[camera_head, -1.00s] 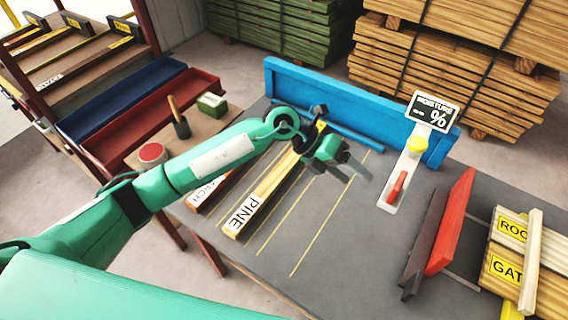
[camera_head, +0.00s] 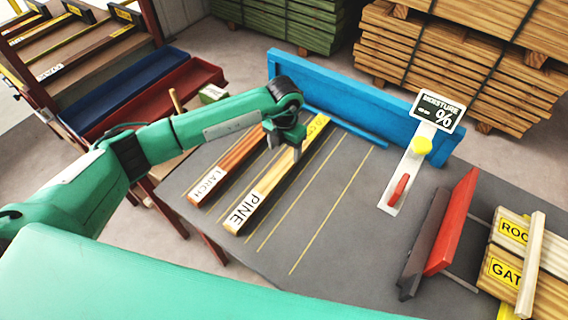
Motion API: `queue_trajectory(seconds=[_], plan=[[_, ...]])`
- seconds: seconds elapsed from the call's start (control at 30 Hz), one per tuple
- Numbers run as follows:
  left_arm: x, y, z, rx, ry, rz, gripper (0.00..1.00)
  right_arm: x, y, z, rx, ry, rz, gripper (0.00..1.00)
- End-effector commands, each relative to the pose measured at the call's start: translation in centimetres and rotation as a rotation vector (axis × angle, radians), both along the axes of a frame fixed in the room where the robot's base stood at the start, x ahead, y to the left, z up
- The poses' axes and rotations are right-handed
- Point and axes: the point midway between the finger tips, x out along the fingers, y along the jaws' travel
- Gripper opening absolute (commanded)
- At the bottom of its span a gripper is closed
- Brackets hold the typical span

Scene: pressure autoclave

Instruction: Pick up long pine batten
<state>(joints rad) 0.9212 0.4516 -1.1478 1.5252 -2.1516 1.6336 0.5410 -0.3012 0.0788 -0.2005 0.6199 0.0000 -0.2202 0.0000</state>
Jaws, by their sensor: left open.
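The long pine batten (camera_head: 263,191) lies on the grey table, pale, with a white PINE label at its near end and a yellow patch at its far end. My left gripper (camera_head: 283,153) points down over the far half of the batten, fingers open. One finger shows at each side of the batten; I cannot tell whether they touch it. The gripper body hides part of the batten. My right gripper is not in view.
A reddish larch batten (camera_head: 226,167) lies close to the left of the pine. A blue fence (camera_head: 350,104) closes the table's back. A moisture meter (camera_head: 407,175) and a red angled plate (camera_head: 452,222) stand to the right. The table between is clear, with yellow lines.

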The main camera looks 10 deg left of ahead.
Motion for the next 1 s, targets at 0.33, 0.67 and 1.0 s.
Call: queue_trajectory(seconds=[0.33, 0.67, 1.0], plan=[[-0.6, -0.1, -3.1, -0.001, 0.004, 0.001, 0.66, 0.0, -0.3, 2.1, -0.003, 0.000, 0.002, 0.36], [-0.6, 0.0, -6.0, -0.001, -0.001, 0.000, 0.66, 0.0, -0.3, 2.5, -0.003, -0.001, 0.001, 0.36], [-0.5, 0.0, -5.9, -0.001, -0.001, -0.001, 0.25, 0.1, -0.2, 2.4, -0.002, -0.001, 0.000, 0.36]])
